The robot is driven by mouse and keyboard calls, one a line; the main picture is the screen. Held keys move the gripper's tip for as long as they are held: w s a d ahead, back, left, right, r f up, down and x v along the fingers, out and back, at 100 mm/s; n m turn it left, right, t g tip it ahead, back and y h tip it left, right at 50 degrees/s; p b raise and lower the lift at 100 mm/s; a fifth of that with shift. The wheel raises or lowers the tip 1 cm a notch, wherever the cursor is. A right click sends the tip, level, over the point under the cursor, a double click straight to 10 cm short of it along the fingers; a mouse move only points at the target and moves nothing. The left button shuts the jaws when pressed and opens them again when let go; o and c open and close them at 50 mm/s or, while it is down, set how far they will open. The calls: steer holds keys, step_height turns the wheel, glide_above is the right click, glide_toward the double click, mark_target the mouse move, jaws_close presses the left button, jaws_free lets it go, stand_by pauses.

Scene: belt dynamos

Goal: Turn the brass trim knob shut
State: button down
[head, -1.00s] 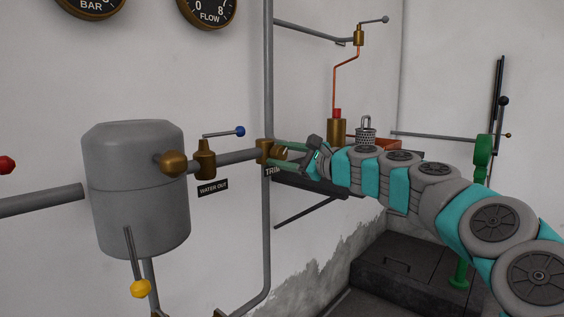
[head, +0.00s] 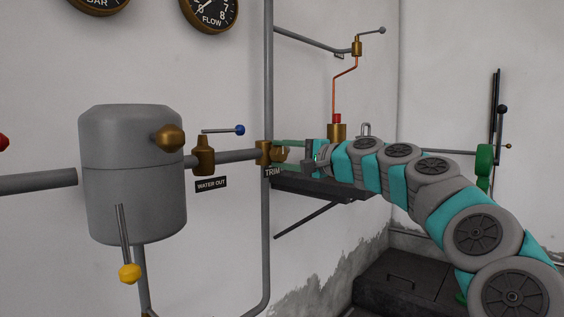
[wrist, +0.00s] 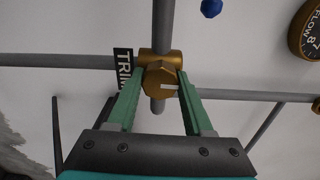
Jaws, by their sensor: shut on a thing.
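The brass trim knob (wrist: 160,80) is a faceted knob with a white mark on its face, on a brass valve body at the grey pipe. It also shows in the head view (head: 280,154), partly covered by my fingers. My gripper (wrist: 160,92) has its two green fingers on either side of the knob and is shut on it. In the head view my gripper (head: 284,154) reaches the knob from the right. The TRIM label (wrist: 124,68) is beside the valve and also shows in the head view (head: 273,172).
A grey tank (head: 133,180) stands left, with a yellow-tipped lever (head: 130,273) below. A blue-tipped lever (head: 225,130) sits above the WATER OUT label (head: 211,184). A dark shelf (head: 320,188) lies under my arm. A vertical pipe (head: 268,70) runs beside the knob.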

steer(key=shift+f+n, duration=0.1)
steer(key=shift+n, duration=0.2)
steer(key=shift+c, duration=1.5)
jaws_free()
steer(key=v, duration=0.7)
steer(key=shift+s+d, duration=0.25)
steer(key=shift+d, duration=0.05)
steer(key=shift+s, duration=0.1)
